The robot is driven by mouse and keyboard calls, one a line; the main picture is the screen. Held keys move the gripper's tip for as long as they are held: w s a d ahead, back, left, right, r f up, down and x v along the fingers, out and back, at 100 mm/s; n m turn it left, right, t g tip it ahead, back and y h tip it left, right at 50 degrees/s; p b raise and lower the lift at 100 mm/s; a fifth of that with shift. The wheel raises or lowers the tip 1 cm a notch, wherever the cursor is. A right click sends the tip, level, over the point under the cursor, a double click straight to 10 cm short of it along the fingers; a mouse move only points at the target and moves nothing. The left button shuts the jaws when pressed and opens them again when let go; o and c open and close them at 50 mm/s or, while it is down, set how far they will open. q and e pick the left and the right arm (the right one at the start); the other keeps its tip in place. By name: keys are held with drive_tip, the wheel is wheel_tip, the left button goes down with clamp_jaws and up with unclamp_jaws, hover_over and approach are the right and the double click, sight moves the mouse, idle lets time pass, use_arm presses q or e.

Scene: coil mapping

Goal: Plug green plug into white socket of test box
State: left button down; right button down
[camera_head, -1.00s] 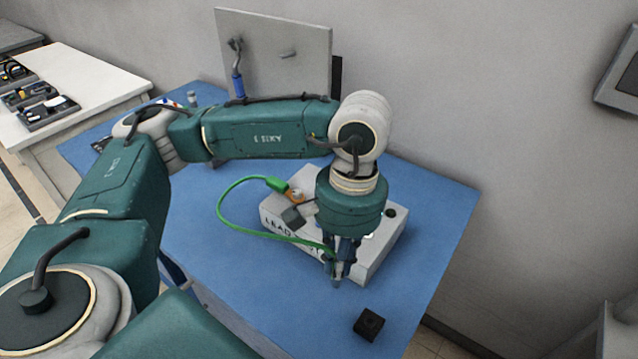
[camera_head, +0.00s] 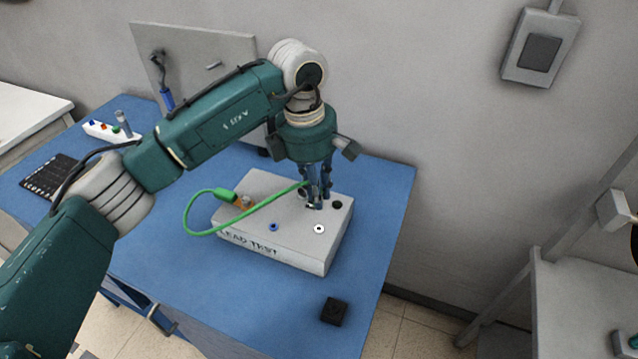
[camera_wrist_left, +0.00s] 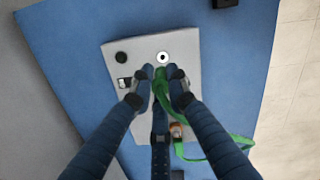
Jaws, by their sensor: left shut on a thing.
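The test box (camera_head: 275,252) is a light grey box marked "LEAD TEST" on the blue table. Its white socket (camera_head: 319,229) is a white ring with a dark hole, uncovered near the front edge; it also shows in the left wrist view (camera_wrist_left: 162,57). My left gripper (camera_head: 314,203) points down over the box, behind the white socket in the head view. It is shut on the green plug (camera_wrist_left: 161,82), whose tip lies just short of the socket in the left wrist view. The fingers mostly hide the plug in the head view. My right gripper is out of view.
A green cable (camera_head: 187,217) loops left to another green end by an orange socket (camera_head: 243,202). A blue socket (camera_head: 273,227) and black socket (camera_head: 337,205) are on the box. A black block (camera_head: 335,311) lies in front. A grey panel (camera_head: 195,60) stands behind.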

use_arm(q)
drive_tip(key=shift+w+d, duration=0.1)
drive_tip(key=shift+d, duration=0.05)
drive_tip(key=shift+f, duration=0.65)
drive_tip(key=shift+f+b, duration=0.3)
drive_tip(key=shift+b, duration=0.1)
wheel_tip(320, 180, down, 2)
drive_tip(key=shift+f+b, duration=0.2)
drive_tip(key=shift+b, duration=0.25)
drive_tip(key=shift+f, duration=0.35)
drive_tip(key=shift+r, duration=0.15)
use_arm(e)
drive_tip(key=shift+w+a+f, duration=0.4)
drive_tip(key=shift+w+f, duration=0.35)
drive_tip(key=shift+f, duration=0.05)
use_arm(q)
drive_tip(key=shift+b, duration=0.35)
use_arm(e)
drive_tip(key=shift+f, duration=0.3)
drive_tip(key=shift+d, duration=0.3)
use_arm(q)
drive_tip(key=shift+b, duration=0.35)
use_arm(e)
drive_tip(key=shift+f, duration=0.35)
